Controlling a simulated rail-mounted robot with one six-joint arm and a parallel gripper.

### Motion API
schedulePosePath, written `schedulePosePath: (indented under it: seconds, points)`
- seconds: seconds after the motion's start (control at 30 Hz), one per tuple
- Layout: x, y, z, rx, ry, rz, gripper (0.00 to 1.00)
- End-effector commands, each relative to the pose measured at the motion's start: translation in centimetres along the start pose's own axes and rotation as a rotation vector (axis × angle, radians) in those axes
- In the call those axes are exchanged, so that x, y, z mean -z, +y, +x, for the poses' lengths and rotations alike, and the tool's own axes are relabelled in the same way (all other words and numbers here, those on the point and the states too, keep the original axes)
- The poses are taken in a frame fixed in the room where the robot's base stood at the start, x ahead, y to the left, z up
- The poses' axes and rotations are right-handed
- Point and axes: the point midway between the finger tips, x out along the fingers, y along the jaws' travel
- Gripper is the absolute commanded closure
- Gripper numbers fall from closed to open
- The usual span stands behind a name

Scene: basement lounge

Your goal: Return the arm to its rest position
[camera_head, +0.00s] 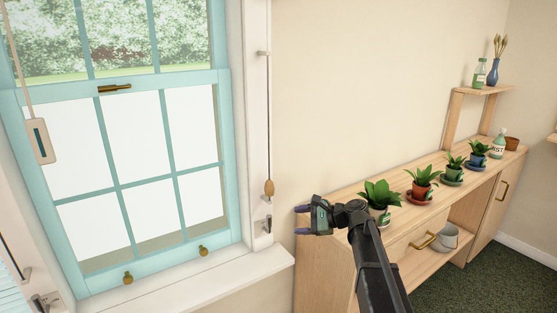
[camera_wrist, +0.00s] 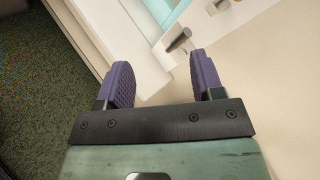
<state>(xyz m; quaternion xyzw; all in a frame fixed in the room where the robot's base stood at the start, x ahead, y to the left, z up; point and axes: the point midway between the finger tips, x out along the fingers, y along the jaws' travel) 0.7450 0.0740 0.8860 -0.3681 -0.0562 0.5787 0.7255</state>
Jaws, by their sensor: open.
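My gripper (camera_head: 301,220) is at the end of my dark arm, in front of the left end of the wooden sideboard (camera_head: 330,254) and to the right of the window sill. Its purple fingers point left, toward the window side. In the wrist view my gripper (camera_wrist: 164,82) has its two purple ribbed fingers apart, with nothing between them. A small metal fitting (camera_wrist: 180,40) on the window frame shows beyond the fingers. My arm reaches up from the bottom of the head view and hides part of the sideboard front.
A teal sash window (camera_head: 112,188) with a pale sill (camera_head: 190,281) is at left. A cord with a wooden knob (camera_head: 269,188) hangs beside it. Several potted plants, including the nearest plant (camera_head: 379,197), line the sideboard. A grey bucket (camera_head: 447,237) sits lower. Green carpet (camera_head: 470,290) is clear.

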Motion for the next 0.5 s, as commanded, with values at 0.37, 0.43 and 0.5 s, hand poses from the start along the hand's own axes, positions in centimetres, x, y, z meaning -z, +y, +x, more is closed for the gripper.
schedulePosePath:
  seconds: [0.37, 0.43, 0.5]
  points:
    - [-1.1, 25.4, -9.8, -1.062, 0.297, -1.014, 0.39]
    - [-2.3, 28.6, -12.3, -1.219, 0.327, -1.051, 0.39]
    - [-5.0, 28.5, -12.8, -1.257, 0.329, -1.074, 0.39]
